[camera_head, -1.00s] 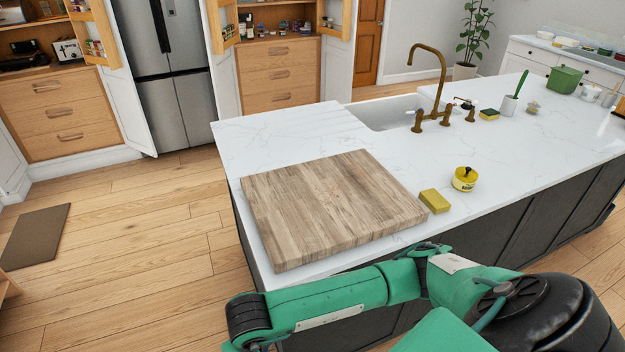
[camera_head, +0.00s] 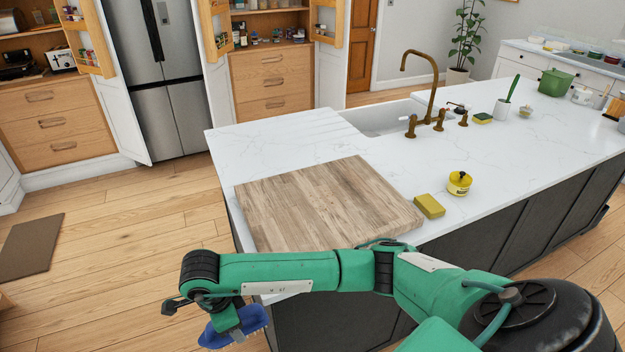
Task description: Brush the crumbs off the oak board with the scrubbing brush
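The oak board (camera_head: 320,205) lies flat on the near left end of the white island counter. I cannot make out crumbs on it at this size. My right arm comes in from the right and crosses in front of the board's near edge. My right gripper (camera_head: 238,322) is low at the bottom left, in front of the counter's near left corner and clear of the board. It is shut on the blue scrubbing brush (camera_head: 218,337), which has pale blue bristles. The arm hides the board's near edge. My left gripper is not in view.
A yellow sponge (camera_head: 429,206) and a yellow round container (camera_head: 459,183) sit just right of the board. The sink with its brass tap (camera_head: 428,95) is behind. The white counter (camera_head: 285,140) behind the board is clear.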

